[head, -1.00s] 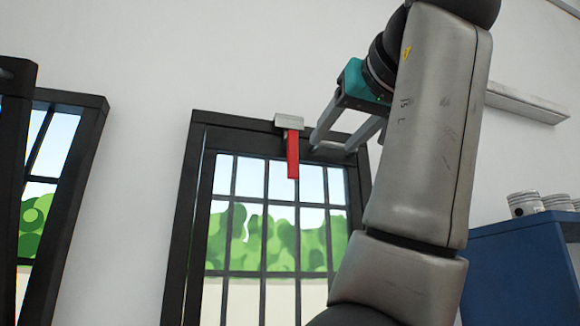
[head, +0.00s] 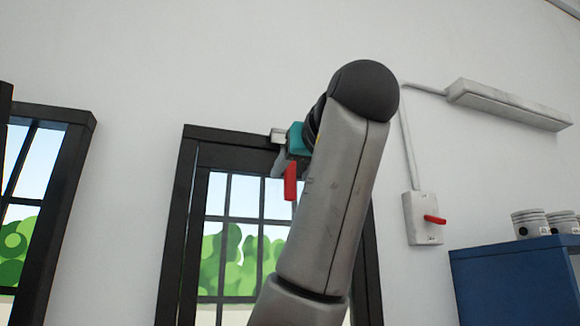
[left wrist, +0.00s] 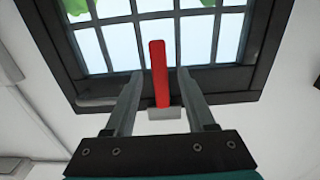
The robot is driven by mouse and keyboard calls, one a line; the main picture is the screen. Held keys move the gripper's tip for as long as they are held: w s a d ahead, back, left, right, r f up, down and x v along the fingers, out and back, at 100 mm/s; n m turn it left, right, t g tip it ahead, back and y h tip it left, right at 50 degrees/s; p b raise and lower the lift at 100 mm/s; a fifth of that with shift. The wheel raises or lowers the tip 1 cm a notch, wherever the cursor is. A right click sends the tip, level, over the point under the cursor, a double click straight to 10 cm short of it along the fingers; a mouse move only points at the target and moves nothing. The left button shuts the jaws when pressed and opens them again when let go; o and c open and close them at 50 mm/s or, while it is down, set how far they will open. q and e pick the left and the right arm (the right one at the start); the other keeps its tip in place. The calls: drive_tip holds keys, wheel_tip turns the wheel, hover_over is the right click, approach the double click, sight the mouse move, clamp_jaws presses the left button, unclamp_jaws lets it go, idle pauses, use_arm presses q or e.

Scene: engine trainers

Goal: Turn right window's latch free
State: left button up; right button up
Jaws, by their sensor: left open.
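The right window (head: 185,235) has a dark frame and a barred pane. Its latch is a red handle (head: 290,182) on a pale mount (head: 278,134) at the top of the frame, and the handle hangs down. In the left wrist view, which is upside down, the red handle (left wrist: 159,70) points up from its mount (left wrist: 164,113). My left gripper (left wrist: 158,76) is open there, with one finger on each side of the handle and a gap to both. In the head view my left gripper (head: 280,160) is at the latch, partly hidden by my arm. My right gripper is not in view.
Another dark window (head: 60,200) is at the left. A wall switch box (head: 422,220) with a red lever and a conduit is right of my arm. A blue cabinet (head: 510,285) with metal pistons (head: 530,224) stands at the lower right.

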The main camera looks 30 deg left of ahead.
use_arm(q)
drive_tip(key=shift+p+x, duration=0.3)
drive_tip(key=shift+x, duration=1.1)
drive_tip(key=shift+c, duration=0.2)
clamp_jaws()
